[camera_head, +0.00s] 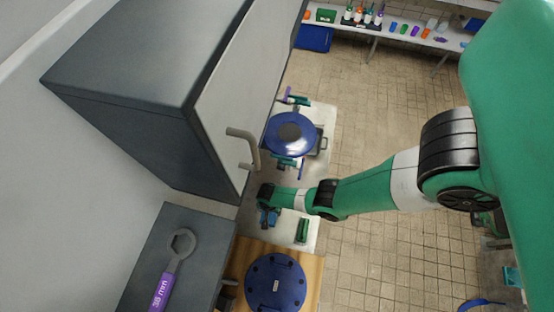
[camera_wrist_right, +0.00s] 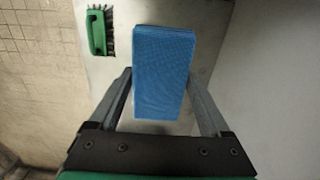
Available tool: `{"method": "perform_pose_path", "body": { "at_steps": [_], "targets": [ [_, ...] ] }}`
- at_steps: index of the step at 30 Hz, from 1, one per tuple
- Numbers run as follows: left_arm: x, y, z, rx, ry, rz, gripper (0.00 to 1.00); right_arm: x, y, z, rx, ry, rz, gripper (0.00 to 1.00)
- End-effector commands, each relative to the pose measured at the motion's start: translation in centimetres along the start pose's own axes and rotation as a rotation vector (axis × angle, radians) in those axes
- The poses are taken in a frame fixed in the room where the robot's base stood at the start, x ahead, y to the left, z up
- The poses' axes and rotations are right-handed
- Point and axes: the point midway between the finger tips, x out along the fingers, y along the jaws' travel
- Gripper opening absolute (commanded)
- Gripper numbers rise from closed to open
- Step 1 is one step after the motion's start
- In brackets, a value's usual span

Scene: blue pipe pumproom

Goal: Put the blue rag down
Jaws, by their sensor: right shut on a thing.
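The blue rag (camera_wrist_right: 163,65) is a folded, textured rectangle between the two fingers of my right gripper (camera_wrist_right: 160,82) in the right wrist view. The gripper is shut on it, over a pale metal surface (camera_wrist_right: 125,55). I cannot tell whether the rag touches that surface. In the head view my right arm comes in from the right, and the rag (camera_head: 267,218) shows only as a small blue patch below the gripper, partly hidden by it. My left gripper is not in view.
A green brush (camera_wrist_right: 97,32) lies on the metal surface. A grey cabinet (camera_head: 150,90) with a handle blocks the left. A purple-handled wrench (camera_head: 166,280) lies on a grey top.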

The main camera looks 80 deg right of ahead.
Motion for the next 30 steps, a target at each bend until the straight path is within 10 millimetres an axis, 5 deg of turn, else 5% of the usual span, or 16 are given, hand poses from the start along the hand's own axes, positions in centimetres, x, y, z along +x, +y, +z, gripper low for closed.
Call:
{"method": "perform_pose_path", "body": {
  "at_steps": [1, 7, 12, 20, 30],
  "targets": [
    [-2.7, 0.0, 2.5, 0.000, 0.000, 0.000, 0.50, 3.9, 0.7, 0.1, 0.003, 0.000, 0.002, 0.00],
    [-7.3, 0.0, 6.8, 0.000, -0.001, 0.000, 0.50, 10.8, 2.8, 0.3, 0.010, 0.001, 0.001, 0.00],
    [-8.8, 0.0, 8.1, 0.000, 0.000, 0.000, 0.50, 13.0, 3.8, 0.4, 0.013, 0.001, 0.000, 0.00],
    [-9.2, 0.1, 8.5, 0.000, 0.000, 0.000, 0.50, 13.6, 4.0, 0.5, 0.013, 0.001, 0.001, 0.00],
    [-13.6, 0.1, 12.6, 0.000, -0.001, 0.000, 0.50, 19.6, 4.0, 0.5, 0.013, 0.001, 0.001, 0.00]
  ]
}}
